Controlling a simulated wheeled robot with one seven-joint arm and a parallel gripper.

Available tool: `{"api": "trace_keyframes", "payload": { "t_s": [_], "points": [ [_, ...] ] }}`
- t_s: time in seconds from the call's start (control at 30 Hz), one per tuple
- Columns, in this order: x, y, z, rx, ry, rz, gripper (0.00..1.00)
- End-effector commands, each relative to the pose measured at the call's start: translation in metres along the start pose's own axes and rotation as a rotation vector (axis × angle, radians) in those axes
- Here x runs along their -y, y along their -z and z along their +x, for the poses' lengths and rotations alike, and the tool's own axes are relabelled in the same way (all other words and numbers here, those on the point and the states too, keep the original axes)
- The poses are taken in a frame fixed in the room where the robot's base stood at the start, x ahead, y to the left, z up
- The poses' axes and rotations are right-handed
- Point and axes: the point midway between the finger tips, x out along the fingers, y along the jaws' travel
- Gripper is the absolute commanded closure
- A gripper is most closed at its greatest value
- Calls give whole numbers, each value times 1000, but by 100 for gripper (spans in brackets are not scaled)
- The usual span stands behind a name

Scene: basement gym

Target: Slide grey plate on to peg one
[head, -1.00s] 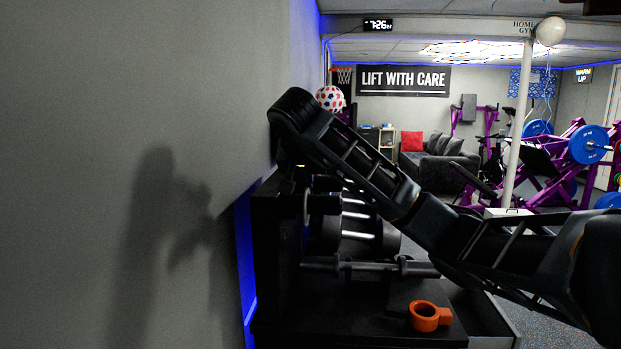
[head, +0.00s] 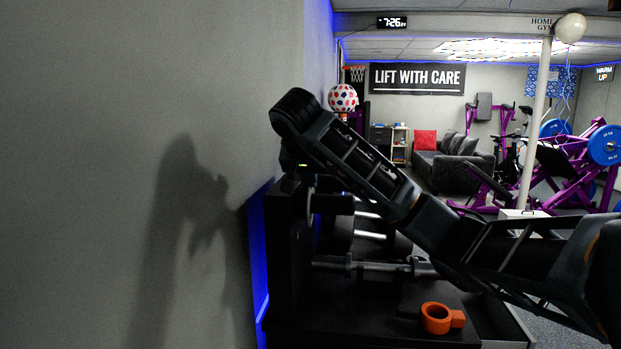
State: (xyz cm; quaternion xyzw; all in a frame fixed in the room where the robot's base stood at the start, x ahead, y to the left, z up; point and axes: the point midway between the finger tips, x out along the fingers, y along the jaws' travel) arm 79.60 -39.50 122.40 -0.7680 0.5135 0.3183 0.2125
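I cannot make out the grey plate for certain, and no peg can be told apart as peg one. My arm reaches in from the right, rises to a bent joint at upper left and turns down beside the wall. Its dark end (head: 291,160), with a small yellow mark, hangs over the left end of a black rack. The fingers cannot be told from the dark shapes there, so their state and any held thing are hidden. Just below is a short black cylinder (head: 331,204) with a thin disc at its left end; I cannot tell whether it is a peg or a weight.
A dark bar with weighted ends (head: 372,269) lies across the black rack. An orange ring with a side tab (head: 438,318) sits on the rack's black front surface (head: 385,335). The grey wall (head: 90,120) stands close on the left. Floor shows at lower right.

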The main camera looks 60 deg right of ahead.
Motion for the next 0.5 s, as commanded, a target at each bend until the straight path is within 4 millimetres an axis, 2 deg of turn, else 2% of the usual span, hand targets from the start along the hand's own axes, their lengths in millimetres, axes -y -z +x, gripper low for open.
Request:
{"api": "trace_keyframes", "payload": {
  "t_s": [0.23, 0.27, 0.5],
  "points": [
    [2, 0, -1, 0, 2, 0, 100],
    [1, 1, -1, -1, 1, 1, 92],
    [1, 0, 0, -1, 0, 0, 69]
  ]
}}
